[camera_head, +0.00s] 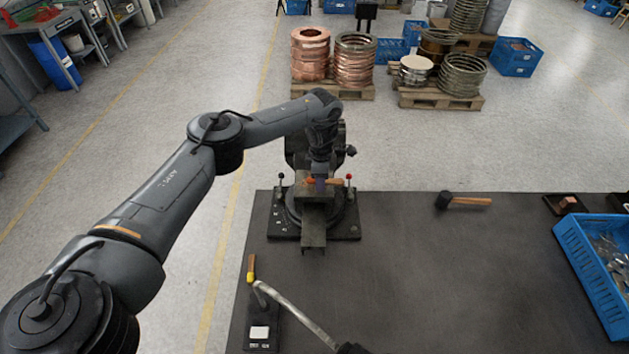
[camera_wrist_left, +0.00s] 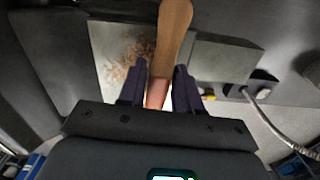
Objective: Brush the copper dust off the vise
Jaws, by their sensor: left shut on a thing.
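The dark vise (camera_head: 313,222) stands at the back left edge of the bench. My left gripper (camera_head: 320,182) is over the vise, shut on a brush (camera_head: 336,181). In the left wrist view, the brush's wooden handle (camera_wrist_left: 172,35) runs up between the two dark fingers (camera_wrist_left: 160,90). Its bristles cannot be made out. Copper dust (camera_wrist_left: 122,66) lies in reddish flecks on a flat grey vise surface, to the left of the handle. My arm hides part of the vise in the head view. My right gripper cannot be seen.
A black mallet (camera_head: 462,201) lies right of the vise. A blue crate (camera_head: 597,285) of metal pieces is at the right edge. A bent grey rod (camera_head: 293,309) and a yellow-orange handle (camera_head: 251,268) are at the front left. The bench middle (camera_head: 430,270) is clear.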

